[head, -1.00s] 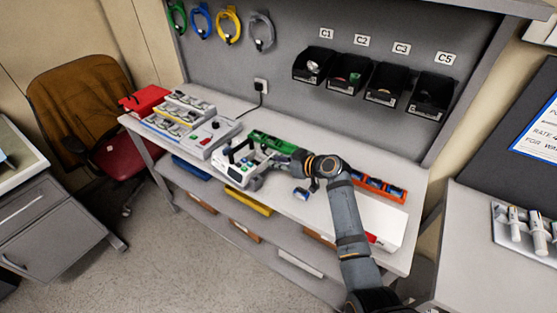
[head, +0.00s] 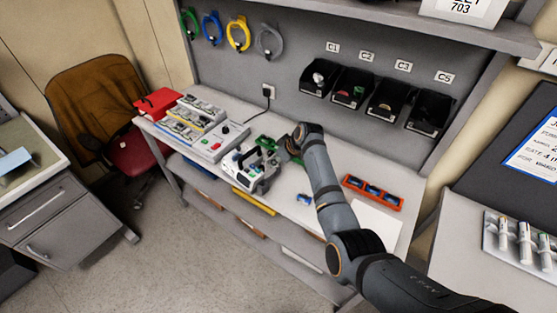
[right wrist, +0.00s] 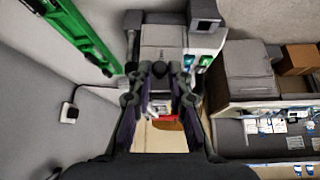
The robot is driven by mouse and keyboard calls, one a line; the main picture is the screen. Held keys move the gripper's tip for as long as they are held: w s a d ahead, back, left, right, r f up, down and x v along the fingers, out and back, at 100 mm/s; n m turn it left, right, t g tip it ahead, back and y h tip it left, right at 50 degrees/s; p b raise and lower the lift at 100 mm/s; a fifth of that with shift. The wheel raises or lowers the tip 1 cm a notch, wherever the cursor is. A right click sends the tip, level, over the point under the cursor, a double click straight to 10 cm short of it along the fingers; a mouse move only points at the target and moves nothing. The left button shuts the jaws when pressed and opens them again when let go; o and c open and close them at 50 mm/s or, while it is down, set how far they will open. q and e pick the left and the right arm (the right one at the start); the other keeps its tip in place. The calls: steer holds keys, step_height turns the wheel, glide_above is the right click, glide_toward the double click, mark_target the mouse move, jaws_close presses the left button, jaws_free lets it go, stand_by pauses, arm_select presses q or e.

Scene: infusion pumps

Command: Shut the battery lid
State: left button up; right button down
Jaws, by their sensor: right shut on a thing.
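The white and grey infusion pump (head: 243,174), with a dark carry handle, stands on the bench in the head view. My right gripper (head: 280,156) is at its right-hand side, partly hidden by my own wrist. In the right wrist view the two dark fingers (right wrist: 159,70) are close together against the pump's grey casing (right wrist: 163,38), with a narrow grey part between them. That part appears to be the battery lid; its hinge and how far it stands open are hidden. My left gripper is out of view.
A green rail (right wrist: 82,32) lies close beside the pump. A loose blue battery (head: 304,199) is near the bench's front edge. An orange tray (head: 373,192) with blue batteries stands to the right. A charger station (head: 213,143) is to the left.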

stand_by(0.4)
steer(key=c, duration=1.3)
jaws_free()
steer(key=shift+o, duration=0.2)
steer(key=shift+r, duration=0.1)
steer(key=v, duration=1.2)
